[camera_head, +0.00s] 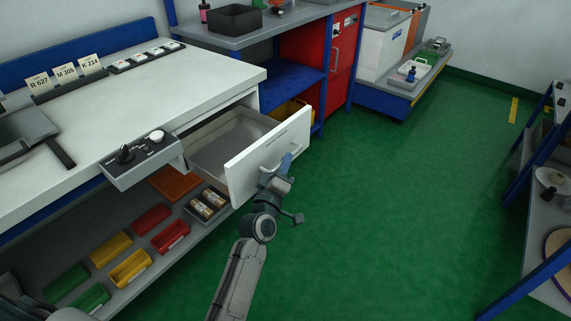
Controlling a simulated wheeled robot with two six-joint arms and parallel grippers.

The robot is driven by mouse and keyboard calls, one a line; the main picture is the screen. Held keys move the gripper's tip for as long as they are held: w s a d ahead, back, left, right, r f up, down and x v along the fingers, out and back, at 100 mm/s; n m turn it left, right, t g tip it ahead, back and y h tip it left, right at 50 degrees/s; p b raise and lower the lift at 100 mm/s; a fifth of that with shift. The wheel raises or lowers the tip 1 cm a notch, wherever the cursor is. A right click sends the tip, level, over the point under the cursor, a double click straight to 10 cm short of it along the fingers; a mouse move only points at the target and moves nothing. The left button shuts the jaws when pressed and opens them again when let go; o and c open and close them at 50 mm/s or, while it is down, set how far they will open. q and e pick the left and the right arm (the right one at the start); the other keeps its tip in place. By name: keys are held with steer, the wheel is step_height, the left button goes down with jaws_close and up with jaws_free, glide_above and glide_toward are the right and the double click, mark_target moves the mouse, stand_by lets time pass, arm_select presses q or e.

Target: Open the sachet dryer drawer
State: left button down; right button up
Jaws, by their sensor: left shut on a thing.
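The sachet dryer drawer (238,180) is a white drawer under the right end of the white bench. It stands pulled well out, and its grey inside shows empty. Its white front panel (250,165) faces right and carries a small printed label. My left gripper (284,166) is at the outer face of this panel, shut on the drawer handle. The handle is mostly hidden by the gripper. My right gripper is not in view.
The white bench (150,95) carries label cards (65,80) and a control box (140,160). Coloured bins (130,268) sit on the shelf below. A red cabinet (325,75) stands behind the drawer. Green floor (400,200) is clear to the right, up to a blue-framed rack (535,130).

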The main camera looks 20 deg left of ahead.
arm_select(q)
steer(key=shift+a, duration=0.15)
steer(key=c, duration=1.5)
jaws_free()
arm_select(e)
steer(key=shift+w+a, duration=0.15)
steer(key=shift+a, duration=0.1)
